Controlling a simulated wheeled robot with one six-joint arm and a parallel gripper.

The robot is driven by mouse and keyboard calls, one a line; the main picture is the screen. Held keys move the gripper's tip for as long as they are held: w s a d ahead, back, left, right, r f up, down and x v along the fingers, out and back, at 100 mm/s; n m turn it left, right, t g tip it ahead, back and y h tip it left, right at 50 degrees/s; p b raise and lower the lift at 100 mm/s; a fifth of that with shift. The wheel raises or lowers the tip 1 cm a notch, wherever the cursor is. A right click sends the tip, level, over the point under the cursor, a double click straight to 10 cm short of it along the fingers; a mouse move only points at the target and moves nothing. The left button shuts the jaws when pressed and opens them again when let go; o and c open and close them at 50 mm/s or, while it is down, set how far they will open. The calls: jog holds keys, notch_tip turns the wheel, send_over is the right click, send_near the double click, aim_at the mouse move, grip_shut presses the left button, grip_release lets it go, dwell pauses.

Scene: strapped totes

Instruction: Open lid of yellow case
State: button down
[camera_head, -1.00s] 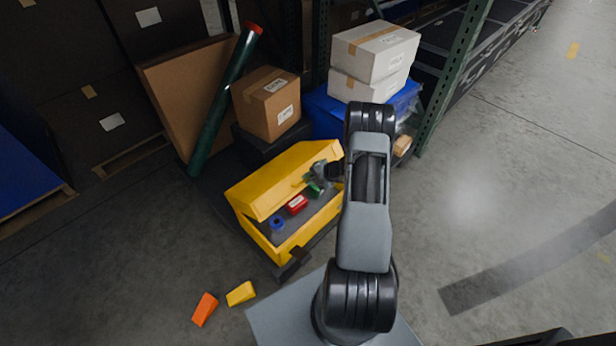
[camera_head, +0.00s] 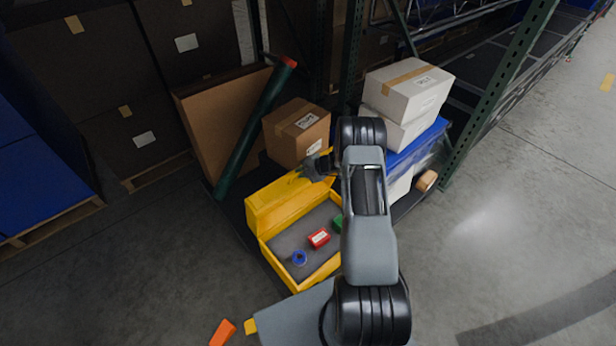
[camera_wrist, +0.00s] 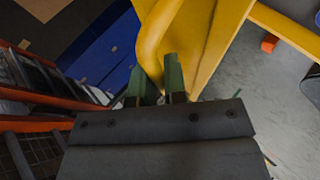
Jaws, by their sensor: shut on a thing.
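The yellow case (camera_head: 268,252) stands on a dark cart with its lid (camera_head: 285,203) tilted well up at the back. Its dark inside shows a blue ring-shaped item (camera_head: 299,258), a red box (camera_head: 318,238) and part of a green item (camera_head: 338,223). My gripper (camera_head: 304,170) is at the lid's upper edge. In the wrist view my gripper's green fingers (camera_wrist: 160,80) are shut on the lid's yellow handle (camera_wrist: 150,50). My arm hides the right part of the case.
A cardboard box (camera_head: 297,135) and a dark green tube (camera_head: 255,130) with a red cap stand behind the lid. White boxes (camera_head: 408,90) on a blue tote (camera_head: 420,147) stand at the right. Orange (camera_head: 222,332) and yellow (camera_head: 250,326) blocks lie on the floor in front.

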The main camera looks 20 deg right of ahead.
jog(key=shift+w+a+r, duration=0.1)
jog(key=shift+w, duration=0.35)
jog(key=c, duration=1.2)
grip_release()
jog(key=p+v, duration=0.1)
jog(key=v, duration=1.2)
jog(key=shift+s+d+r, duration=0.2)
jog(key=shift+s+d, duration=0.05)
